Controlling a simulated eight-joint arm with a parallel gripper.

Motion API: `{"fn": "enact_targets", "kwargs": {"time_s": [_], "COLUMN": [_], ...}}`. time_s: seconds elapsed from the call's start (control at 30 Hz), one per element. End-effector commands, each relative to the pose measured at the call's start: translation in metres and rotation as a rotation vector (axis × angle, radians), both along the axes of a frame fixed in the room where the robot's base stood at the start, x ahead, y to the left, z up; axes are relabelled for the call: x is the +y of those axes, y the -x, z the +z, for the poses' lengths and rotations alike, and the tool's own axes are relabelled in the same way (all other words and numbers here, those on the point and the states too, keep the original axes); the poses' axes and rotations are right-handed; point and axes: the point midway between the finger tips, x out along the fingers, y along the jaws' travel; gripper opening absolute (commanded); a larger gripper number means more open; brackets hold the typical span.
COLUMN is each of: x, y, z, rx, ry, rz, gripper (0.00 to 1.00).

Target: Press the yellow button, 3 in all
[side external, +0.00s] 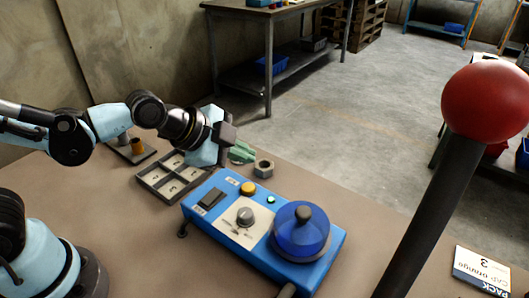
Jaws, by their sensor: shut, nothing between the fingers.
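The yellow button (248,188) is a round cap on the top face of a blue control box (205,225), near its back edge. My gripper (229,133) is shut and empty. It is above and behind the box, up and to the left of the button in the picture, and apart from it. The button is in plain view, with nothing touching it. I cannot tell from this view whether it is pushed in.
The box also carries a black switch (211,199), a grey knob (245,216), a small cyan button (271,199) and a blue drum (300,232). A sectioned tray (151,184), a hex nut (264,168) and a green part (242,152) lie behind. A red-ball lever (486,100) rises at right.

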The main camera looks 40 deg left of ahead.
Motion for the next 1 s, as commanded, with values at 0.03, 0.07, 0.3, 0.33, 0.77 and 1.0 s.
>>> {"fn": "enact_targets", "kwargs": {"time_s": [0.03, 0.07, 0.3, 0.33, 0.77, 1.0], "x": [0.0, 0.0, 0.0, 0.0, 0.0, 0.0], "y": [0.0, 0.0, 0.0, 0.0, 0.0, 0.0], "z": [0.0, 0.0, 0.001, 0.002, 0.037, 0.038], "rx": [0.0, 0.0, 0.0, 0.0, 0.0, 0.0], "ry": [0.0, 0.0, 0.0, 0.0, 0.0, 0.0], "rz": [0.0, 0.0, 0.0, 0.0, 0.0, 0.0], "gripper": [0.0, 0.0, 0.0, 0.0, 0.0, 0.0]}}
